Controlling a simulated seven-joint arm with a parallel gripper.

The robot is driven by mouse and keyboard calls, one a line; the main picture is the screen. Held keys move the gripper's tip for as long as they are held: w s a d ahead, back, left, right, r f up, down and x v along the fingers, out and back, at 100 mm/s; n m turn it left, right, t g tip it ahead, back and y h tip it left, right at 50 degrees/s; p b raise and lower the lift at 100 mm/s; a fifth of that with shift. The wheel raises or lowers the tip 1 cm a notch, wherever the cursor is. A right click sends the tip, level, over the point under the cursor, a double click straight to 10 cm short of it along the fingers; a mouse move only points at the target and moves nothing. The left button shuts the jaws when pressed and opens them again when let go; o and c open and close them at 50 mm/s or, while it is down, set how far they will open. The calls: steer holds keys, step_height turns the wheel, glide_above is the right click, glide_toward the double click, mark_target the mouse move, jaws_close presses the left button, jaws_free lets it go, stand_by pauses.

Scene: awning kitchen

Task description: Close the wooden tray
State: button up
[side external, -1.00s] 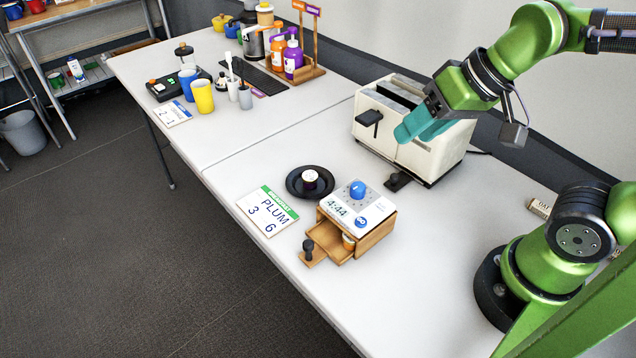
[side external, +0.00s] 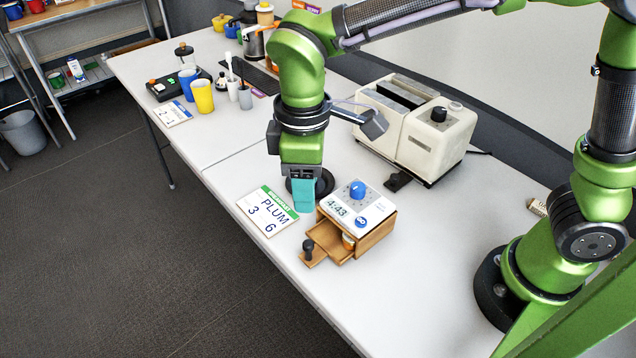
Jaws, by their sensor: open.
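The wooden tray (side external: 324,242) is a small drawer pulled out from the wooden box (side external: 376,236), with a black knob (side external: 308,248) on its front. A small orange-and-white item (side external: 348,241) sits at the inner end of the tray, partly hidden by the box. A white timer panel reading 4:43 with a blue dial (side external: 357,189) tops the box. My gripper (side external: 304,208) points down behind and left of the box, above the black plate, apart from the tray. Its teal fingers overlap in this view, and nothing shows held in them.
The black plate (side external: 328,184) is mostly hidden behind my gripper. A PLUM card (side external: 266,211) lies left of the tray. A cream toaster (side external: 425,135) stands behind. The table's front edge runs close to the knob; the table right of the box is clear.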

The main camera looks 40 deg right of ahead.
mark_target(308, 242)
step_height(308, 242, down, 14)
steer(key=shift+r, duration=0.2)
jaws_close()
stand_by(0.4)
